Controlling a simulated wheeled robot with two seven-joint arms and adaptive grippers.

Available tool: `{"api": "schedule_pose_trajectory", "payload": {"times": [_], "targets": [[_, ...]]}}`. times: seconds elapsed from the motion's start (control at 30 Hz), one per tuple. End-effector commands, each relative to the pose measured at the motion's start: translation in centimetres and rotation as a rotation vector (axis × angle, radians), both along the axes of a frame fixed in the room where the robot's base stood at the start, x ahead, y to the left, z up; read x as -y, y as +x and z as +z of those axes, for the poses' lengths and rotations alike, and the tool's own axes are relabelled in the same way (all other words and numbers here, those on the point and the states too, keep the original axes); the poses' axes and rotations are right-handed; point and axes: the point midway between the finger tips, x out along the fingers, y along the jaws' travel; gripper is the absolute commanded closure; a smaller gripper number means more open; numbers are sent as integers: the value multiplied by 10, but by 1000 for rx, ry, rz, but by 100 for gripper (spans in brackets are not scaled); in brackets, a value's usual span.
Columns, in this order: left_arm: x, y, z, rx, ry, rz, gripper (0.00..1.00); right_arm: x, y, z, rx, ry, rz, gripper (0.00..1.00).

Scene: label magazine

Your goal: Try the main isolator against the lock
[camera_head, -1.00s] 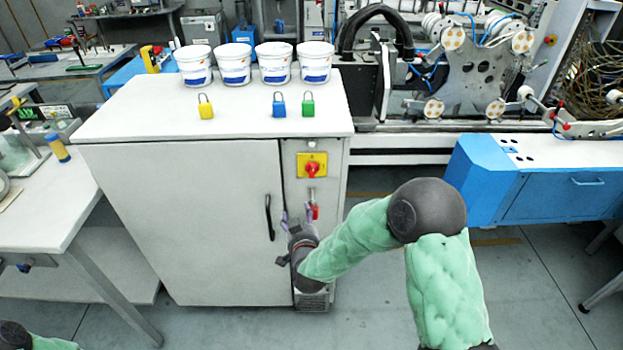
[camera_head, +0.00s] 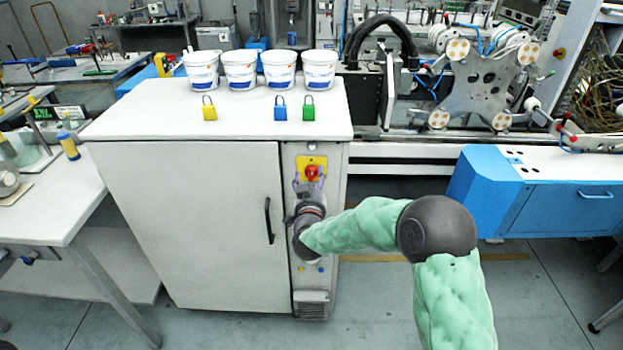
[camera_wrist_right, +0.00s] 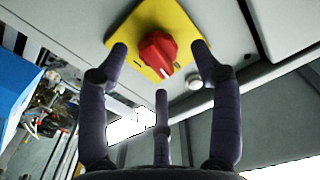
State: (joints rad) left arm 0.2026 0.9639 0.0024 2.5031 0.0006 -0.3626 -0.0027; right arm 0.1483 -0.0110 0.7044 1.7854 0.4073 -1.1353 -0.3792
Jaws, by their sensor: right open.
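The main isolator is a red rotary knob (camera_head: 312,173) on a yellow plate (camera_head: 303,162), at the top of the cabinet's narrow right panel. My right gripper (camera_head: 309,186) is just below it, pointing up at it. In the right wrist view, the red knob (camera_wrist_right: 157,53) lies between the open fingers of my gripper (camera_wrist_right: 160,56); the fingertips reach the plate's edges in the picture, and I cannot tell whether they touch. The knob's pointer angle is unclear. I see no lock on the knob. The red item below the isolator is hidden now. My left gripper is out of view.
Yellow (camera_head: 209,109), blue (camera_head: 280,109) and green (camera_head: 308,109) padlocks stand on the cabinet top (camera_head: 160,119), before several white tubs (camera_head: 240,70). A black door handle (camera_head: 269,220) is left of my gripper. A blue machine unit (camera_head: 545,195) stands at right.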

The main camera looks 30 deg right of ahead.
Motion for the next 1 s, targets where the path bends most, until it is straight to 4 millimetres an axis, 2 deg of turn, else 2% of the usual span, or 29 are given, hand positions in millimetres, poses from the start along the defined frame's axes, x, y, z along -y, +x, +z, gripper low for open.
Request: {"api": "schedule_pose_trajectory", "payload": {"times": [0.2,0.53,0.57,0.73,1.0], "targets": [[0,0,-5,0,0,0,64,11,16,-1,0,0,-1,35],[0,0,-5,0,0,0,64,12,19,0,-1,1,0,35],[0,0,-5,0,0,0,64,12,19,0,-1,1,0,41],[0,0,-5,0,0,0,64,12,19,0,0,0,0,89],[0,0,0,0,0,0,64,12,19,3,-24,-43,0,91]]}}
